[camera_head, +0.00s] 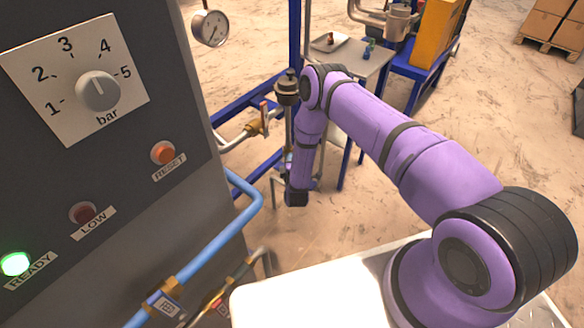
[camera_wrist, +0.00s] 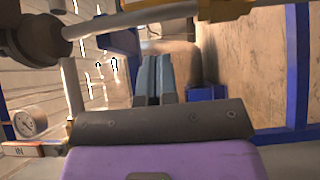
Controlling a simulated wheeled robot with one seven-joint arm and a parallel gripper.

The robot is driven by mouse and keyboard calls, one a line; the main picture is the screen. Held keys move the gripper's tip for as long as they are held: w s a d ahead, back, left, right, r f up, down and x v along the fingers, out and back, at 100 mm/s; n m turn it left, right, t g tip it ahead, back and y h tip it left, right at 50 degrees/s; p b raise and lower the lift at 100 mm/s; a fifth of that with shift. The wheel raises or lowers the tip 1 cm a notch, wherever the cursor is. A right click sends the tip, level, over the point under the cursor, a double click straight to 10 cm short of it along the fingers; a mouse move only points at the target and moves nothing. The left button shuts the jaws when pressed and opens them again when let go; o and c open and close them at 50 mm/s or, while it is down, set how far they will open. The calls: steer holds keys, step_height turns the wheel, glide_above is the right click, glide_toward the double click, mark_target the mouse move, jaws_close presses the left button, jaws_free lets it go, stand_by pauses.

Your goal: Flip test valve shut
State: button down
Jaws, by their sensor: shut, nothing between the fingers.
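A brass valve (camera_head: 256,125) with an upright reddish lever (camera_head: 264,112) sits on the pipe left of my arm in the head view. A second brass fitting with a tag (camera_head: 167,304) is on the blue pipe at the lower left, and a red-marked handle (camera_head: 218,298) shows beside it. I cannot tell which one is the test valve. My gripper (camera_wrist: 155,78) is shut and empty in the wrist view. In the head view my arm hangs down right of the brass valve, apart from its lever; the fingertips are not clear there.
A dark panel with a bar dial (camera_head: 98,91), a reset button (camera_head: 163,153) and a lit green lamp (camera_head: 14,263) fills the left. A pressure gauge (camera_head: 210,28) stands above. Blue frame posts (camera_head: 295,30) and a small table (camera_head: 350,55) lie behind my arm. Sandy floor is open to the right.

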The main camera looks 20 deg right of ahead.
steer(key=shift+w+d, duration=0.9)
steer(key=shift+w, duration=0.2)
steer(key=shift+w+d, duration=0.9)
steer(key=shift+w, duration=0.2)
steer(key=w+d+f+m+g+y, duration=0.5)
steer(key=w+d+m+g+y, duration=0.1)
steer(key=w+d+m+g, duration=0.1)
steer(key=d+m+g, duration=0.1)
steer(key=d+g, duration=0.1)
steer(key=d, duration=0.1)
steer(key=shift+w+d+f+y, duration=0.15)
steer(key=shift+w+d+y, duration=0.05)
steer(key=shift+w+y, duration=0.1)
steer(key=shift+s+f, duration=0.15)
steer(key=shift+f, duration=0.05)
stand_by(0.4)
